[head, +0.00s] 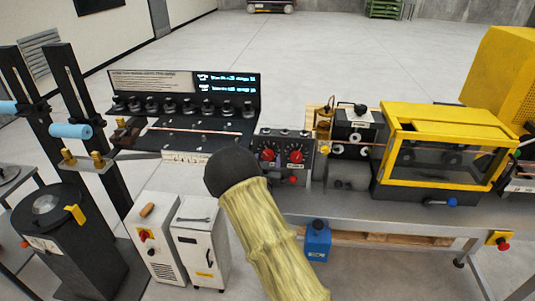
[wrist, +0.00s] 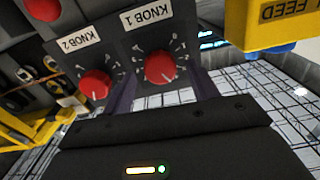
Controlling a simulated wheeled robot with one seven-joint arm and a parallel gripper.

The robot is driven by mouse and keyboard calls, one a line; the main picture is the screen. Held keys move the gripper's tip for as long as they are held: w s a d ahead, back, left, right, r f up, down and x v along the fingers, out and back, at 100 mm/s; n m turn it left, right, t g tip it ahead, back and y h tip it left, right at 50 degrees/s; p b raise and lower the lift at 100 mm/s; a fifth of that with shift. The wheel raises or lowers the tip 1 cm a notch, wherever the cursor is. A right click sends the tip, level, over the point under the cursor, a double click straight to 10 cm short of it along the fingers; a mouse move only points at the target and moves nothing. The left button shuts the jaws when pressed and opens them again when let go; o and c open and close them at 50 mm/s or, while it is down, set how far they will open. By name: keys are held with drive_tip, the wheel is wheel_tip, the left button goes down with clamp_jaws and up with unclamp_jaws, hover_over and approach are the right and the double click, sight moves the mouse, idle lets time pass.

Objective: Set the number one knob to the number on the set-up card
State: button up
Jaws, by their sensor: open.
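The number one knob (wrist: 160,67) is red with a white pointer line, beside an upside-down KNOB 1 label (wrist: 146,19) in the wrist view. In the head view the knob (head: 268,155) is the left one on the grey control box (head: 281,137). My fingers are hidden there behind the black wrist end. I cannot identify the set-up card with certainty.
The red number two knob (wrist: 95,84) sits close beside, left in the wrist view. A red button (head: 293,180) is below the knobs. A display board (head: 228,82) with unreadable text stands at back left. A yellow-framed machine (head: 440,115) is to the right.

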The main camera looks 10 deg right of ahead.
drive_tip(key=shift+p+x, duration=0.3)
drive_tip(key=shift+x, duration=0.85)
drive_tip(key=c, duration=1)
